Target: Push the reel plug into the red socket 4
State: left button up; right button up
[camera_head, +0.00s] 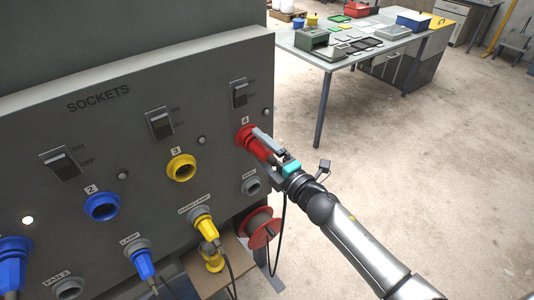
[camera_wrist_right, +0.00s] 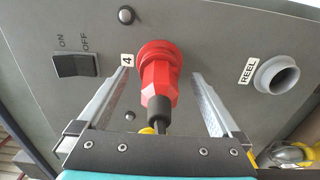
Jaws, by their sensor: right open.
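Red socket 4 (camera_head: 241,134) is on the upper right of the grey socket panel, and it also shows in the right wrist view (camera_wrist_right: 158,50). The red reel plug (camera_wrist_right: 160,82) sits in its mouth, lined up with it, with its black tail (camera_wrist_right: 158,112) toward my palm. How deep it sits I cannot tell. My right gripper (camera_wrist_right: 161,77) is open, one finger on each side of the plug, with visible gaps. In the head view the right gripper (camera_head: 262,148) partly hides the plug. My left gripper is not in view.
The grey REEL holder (camera_head: 251,185) below socket 4 is empty. A red cable reel (camera_head: 262,229) stands lower, with a black cable hanging nearby. Yellow socket 3 (camera_head: 181,167) and blue socket 2 (camera_head: 101,207) are empty. A worktable (camera_head: 322,62) stands behind; floor at right is clear.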

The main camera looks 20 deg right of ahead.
jog(key=b+v, duration=0.2)
jog(key=v, duration=1.3)
jog(key=shift+b, duration=0.3)
jog(key=s+d+f+m+g+h+b, duration=0.2)
jog(key=s+f+m+b, duration=0.15)
jog(key=f, duration=1.05)
jog(key=s+d+f+m+g+h+b, duration=0.25)
jog(key=f+m, duration=0.25)
jog(key=f, duration=0.8)
jog(key=s+d+f+m+g+h+b, duration=0.1)
jog(key=s+f+m+g+h+b, duration=0.2)
jog(key=f, duration=1.1)
jog(key=s+a+f+m+g+b, duration=0.3)
jog(key=s+f+m+g+b, duration=0.1)
jog(key=s+f, duration=0.7)
jog(key=s+a+f+m+g+y+b, duration=0.1)
jog(key=s+f+m+g+b, duration=0.3)
jog(key=s+f, duration=0.8)
jog(key=shift+s+a+f+b, duration=0.3)
jog(key=shift+s+a, duration=0.6)
jog(key=shift+s, duration=0.25)
jog(key=shift+g, duration=0.25)
jog(key=shift+c, duration=0.2)
